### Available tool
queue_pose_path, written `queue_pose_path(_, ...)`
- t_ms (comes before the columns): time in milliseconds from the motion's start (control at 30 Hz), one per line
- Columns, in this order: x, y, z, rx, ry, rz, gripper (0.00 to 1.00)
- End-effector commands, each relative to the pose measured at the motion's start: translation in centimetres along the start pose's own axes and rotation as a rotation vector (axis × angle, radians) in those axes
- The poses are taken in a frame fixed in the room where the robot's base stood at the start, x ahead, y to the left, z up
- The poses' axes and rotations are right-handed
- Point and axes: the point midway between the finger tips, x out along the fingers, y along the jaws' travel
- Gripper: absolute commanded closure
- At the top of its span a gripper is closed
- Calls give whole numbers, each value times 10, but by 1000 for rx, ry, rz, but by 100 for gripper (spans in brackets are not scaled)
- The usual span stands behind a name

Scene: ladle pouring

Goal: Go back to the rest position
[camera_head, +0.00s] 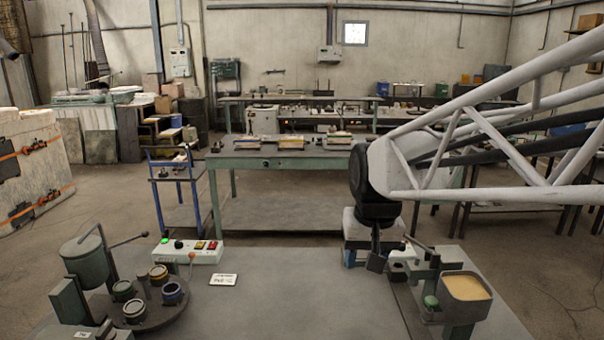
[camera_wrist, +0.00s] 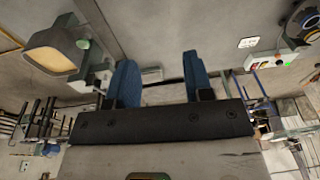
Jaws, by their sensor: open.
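My gripper shows in the wrist view (camera_wrist: 163,82) with its two blue fingers apart and nothing between them. In the head view my arm comes in from the right, and its dark wrist end (camera_head: 376,262) hangs above the right side of the grey worktable (camera_head: 285,300). The ladle-like vessel with tan contents (camera_head: 466,288) sits on a green stand at the table's right. It also shows in the wrist view (camera_wrist: 55,52) at the upper left, apart from the fingers.
A round turntable (camera_head: 150,312) with several small cups and a green pot (camera_head: 86,262) stands at the left. A control box (camera_head: 192,251) with buttons and a white card (camera_head: 223,280) are near it. The table's middle is clear. A green workbench (camera_head: 285,160) stands behind.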

Motion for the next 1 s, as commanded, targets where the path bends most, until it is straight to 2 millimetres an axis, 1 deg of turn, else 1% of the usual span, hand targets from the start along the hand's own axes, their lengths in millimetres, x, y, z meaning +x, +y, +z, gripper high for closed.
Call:
queue_pose_path(33,-1,6,12,4,7,4,53)
queue_pose_path(200,1,24,51,12,25,17,53)
queue_pose_path(400,6,42,96,19,48,32,53)
queue_pose_path(600,15,57,140,27,67,50,53)
queue_pose_path(700,20,62,156,28,75,56,53)
queue_pose_path(800,23,65,168,31,80,61,53)
queue_pose_path(1000,27,68,178,32,83,65,53)
